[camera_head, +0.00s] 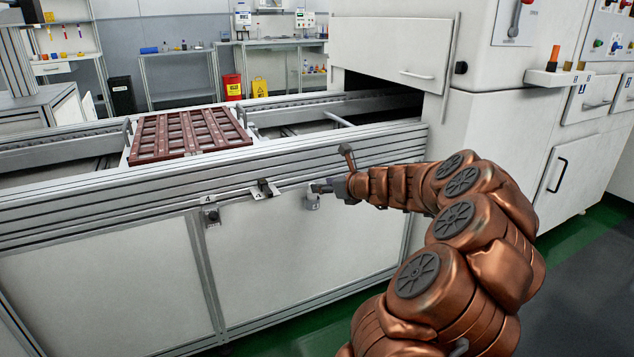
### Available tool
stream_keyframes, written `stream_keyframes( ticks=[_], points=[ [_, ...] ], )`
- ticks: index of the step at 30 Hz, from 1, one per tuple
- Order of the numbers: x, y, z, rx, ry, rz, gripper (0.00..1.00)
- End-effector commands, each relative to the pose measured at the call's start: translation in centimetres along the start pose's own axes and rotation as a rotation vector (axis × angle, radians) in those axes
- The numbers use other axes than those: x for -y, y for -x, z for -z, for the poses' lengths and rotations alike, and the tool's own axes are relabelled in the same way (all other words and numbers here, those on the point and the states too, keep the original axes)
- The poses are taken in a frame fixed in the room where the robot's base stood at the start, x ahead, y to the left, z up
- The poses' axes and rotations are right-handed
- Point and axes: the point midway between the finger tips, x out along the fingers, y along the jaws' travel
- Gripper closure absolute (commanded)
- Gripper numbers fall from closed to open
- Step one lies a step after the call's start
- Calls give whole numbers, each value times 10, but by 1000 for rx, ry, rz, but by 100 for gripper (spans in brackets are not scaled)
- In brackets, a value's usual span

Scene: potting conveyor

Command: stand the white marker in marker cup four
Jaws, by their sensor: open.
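I cannot tell whether the fingertips touch the cup. I cannot make out the white marker; the cup's inside is too small and partly covered by my gripper to see.
A plate marked 4 (208,199) and a dark latch (265,188) sit on the conveyor front, left of the cup. A brown slotted tray (186,134) lies on the conveyor. An orange marker (553,57) stands on a white shelf (558,78) at right.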

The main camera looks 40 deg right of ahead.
Motion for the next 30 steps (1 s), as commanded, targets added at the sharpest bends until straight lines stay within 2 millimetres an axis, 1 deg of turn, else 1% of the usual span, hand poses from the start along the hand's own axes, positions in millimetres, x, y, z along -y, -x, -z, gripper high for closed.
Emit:
stream_keyframes(
  ticks=[1,3,6,12,18,25,26,28,29,30],
  points=[
    [1,12,-4,3,-1,4,54],
    [2,23,-4,4,0,5,54],
    [1,38,-3,2,0,3,54],
    [1,58,-1,1,-1,3,54],
    [1,66,-1,1,1,2,54],
    [-1,66,-1,1,6,-2,54],
    [-4,65,-2,-1,14,-8,54],
    [-21,60,-6,-6,60,-40,54],
    [-32,58,-8,-10,93,-63,54],
    [-52,53,-12,-16,150,-104,54]
  ],
)
